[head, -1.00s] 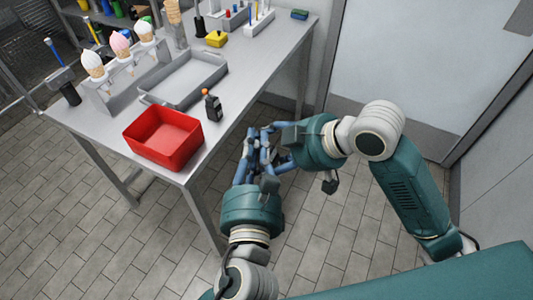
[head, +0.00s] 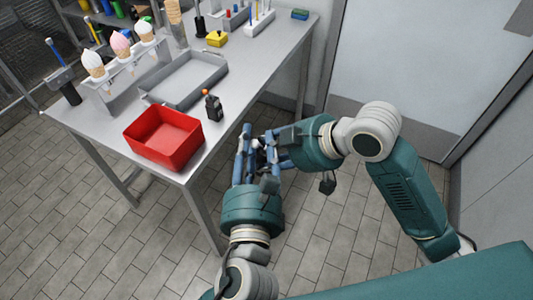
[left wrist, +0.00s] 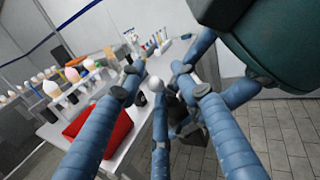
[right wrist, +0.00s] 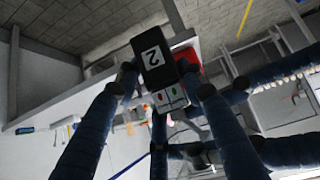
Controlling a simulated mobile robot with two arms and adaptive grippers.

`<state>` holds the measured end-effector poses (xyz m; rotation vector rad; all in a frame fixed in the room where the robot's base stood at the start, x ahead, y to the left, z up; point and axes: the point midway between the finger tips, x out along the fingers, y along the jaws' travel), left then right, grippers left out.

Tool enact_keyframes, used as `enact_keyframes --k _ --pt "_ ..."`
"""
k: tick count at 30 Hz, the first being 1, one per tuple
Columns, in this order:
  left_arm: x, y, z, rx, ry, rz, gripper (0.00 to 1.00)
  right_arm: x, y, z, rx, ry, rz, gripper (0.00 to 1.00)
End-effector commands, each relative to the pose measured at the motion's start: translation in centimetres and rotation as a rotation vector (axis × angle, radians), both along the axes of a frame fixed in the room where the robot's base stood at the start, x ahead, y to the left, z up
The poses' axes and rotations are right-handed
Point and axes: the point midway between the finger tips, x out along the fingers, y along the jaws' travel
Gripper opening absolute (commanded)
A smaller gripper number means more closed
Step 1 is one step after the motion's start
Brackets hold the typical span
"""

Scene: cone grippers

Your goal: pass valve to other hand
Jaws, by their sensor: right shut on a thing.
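The valve (right wrist: 153,52) is a black block with a white "2" label and a white panel with red and green marks. In the right wrist view it sits between the fingertips of my right gripper (right wrist: 155,80), which is shut on it. In the head view my right gripper (head: 268,146) comes from the right and meets my left gripper (head: 250,145) beyond the table's near corner. The fingers of my left gripper are spread in the left wrist view (left wrist: 160,85), close to the right fingers. In the head view the fingers mostly hide the valve.
A red bin (head: 163,140) stands at the near corner of the metal table (head: 112,130). Beside it are a black bottle-like item (head: 213,106) with an orange top and a grey tray (head: 186,80). Ice cream cones (head: 121,45) stand in a rack behind. Floor below the grippers is clear.

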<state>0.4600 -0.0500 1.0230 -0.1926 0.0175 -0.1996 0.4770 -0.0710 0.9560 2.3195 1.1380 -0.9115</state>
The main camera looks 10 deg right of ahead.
Motion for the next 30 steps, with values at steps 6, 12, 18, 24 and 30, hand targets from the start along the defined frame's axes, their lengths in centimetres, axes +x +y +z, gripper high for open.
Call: enact_keyframes --k 6,12,18,24,30 --pt "-0.1 0.0 0.0 0.000 0.001 -0.001 0.34 0.1 -0.1 0.0 -0.002 -0.002 -0.003 0.04" --pt "-1.7 0.3 -0.1 0.000 0.003 -0.002 0.34 0.1 -0.1 0.0 -0.003 -0.002 -0.004 0.04" --pt "-5.0 0.8 -0.1 -0.001 0.004 -0.006 0.34 0.1 -0.2 0.0 -0.003 -0.001 -0.004 0.04" --pt "-7.3 1.3 0.1 -0.005 0.002 -0.005 0.34 0.2 -0.2 0.0 -0.003 -0.001 -0.004 0.04" --pt "-7.9 1.1 -1.0 -0.017 0.023 -0.013 0.34 0.2 -0.2 0.0 -0.003 -0.002 -0.005 0.04"
